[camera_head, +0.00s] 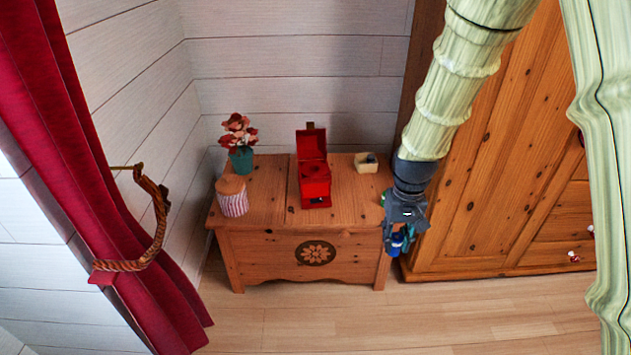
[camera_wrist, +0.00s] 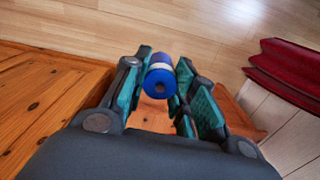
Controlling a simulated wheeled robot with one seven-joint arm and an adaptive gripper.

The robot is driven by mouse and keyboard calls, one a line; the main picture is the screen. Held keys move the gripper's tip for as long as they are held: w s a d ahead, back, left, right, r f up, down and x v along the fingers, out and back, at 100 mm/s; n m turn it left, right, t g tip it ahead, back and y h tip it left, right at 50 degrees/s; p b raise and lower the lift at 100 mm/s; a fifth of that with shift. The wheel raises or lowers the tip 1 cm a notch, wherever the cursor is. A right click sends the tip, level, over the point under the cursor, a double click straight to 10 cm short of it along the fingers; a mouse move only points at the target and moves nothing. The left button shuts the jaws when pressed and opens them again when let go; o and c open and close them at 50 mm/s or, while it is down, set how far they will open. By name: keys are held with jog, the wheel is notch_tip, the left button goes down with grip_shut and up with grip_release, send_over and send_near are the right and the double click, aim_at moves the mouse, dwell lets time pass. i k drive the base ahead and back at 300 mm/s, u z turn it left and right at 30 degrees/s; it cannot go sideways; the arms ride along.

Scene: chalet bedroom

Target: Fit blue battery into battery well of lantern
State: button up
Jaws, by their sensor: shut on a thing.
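The blue battery (camera_wrist: 160,84), a short cylinder with a pale band, is between the fingertips of my gripper (camera_wrist: 161,70) in the wrist view, one round end toward the camera. In the head view my gripper (camera_head: 399,238) hangs just off the right end of the wooden chest, with a bit of the blue battery (camera_head: 397,242) showing low between its fingers. The red lantern (camera_head: 315,189) stands on the chest, left of my gripper, with its lid raised at the back. The inside of its body looks dark red; the battery well cannot be made out clearly.
The wooden chest (camera_head: 260,247) also bears a potted flower (camera_head: 241,158), a striped jar (camera_head: 232,203) and a small cream box (camera_head: 364,167) with a dark thing in it. A wooden wardrobe (camera_head: 500,150) stands close on the right. A red curtain (camera_head: 75,150) hangs at left.

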aim_at(315, 184)
jog(key=z, duration=1.95)
jog(key=i, duration=1.35)
jog(key=u, duration=3.45)
jog(key=k, duration=0.25)
jog(key=z, duration=0.25)
jog(key=i, duration=0.6)
